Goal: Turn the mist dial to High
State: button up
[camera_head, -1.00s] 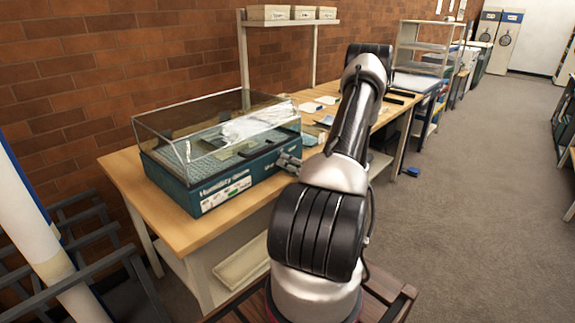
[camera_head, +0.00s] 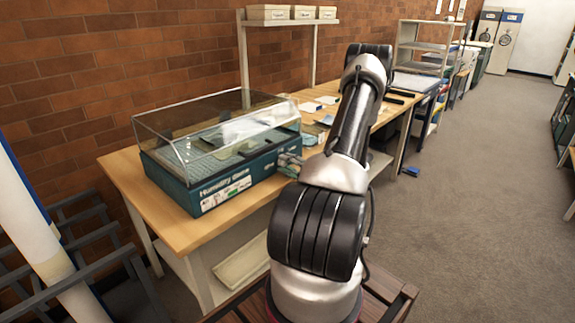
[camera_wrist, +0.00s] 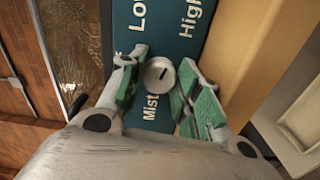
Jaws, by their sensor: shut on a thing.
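The mist dial (camera_wrist: 158,76) is a small round light-grey knob with a short dark mark, on the dark teal front of the humidity dome base (camera_head: 180,188). In the wrist view "Mist" is printed below it, "Low" above to the left and "High" above to the right. The dark mark is short, and I cannot tell for sure which label it points at. My gripper (camera_wrist: 162,84) has its green-padded fingers either side of the dial and is shut on it. In the head view my gripper (camera_head: 289,163) is at the base's right front side, and the dial is hidden.
The clear dome (camera_head: 215,118) covers the base on a wooden table (camera_head: 150,193). Papers (camera_head: 322,101) and dark items lie further along the table. A dark metal rack (camera_head: 85,235) stands at left. The carpeted floor (camera_head: 480,180) at right is clear.

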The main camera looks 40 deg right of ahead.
jog(key=shift+f+m, duration=0.1)
jog(key=shift+m, duration=0.5)
jog(key=o, duration=1)
jog(key=shift+s, duration=0.1)
jog(key=shift+o, duration=0.2)
jog(key=shift+n, duration=0.3)
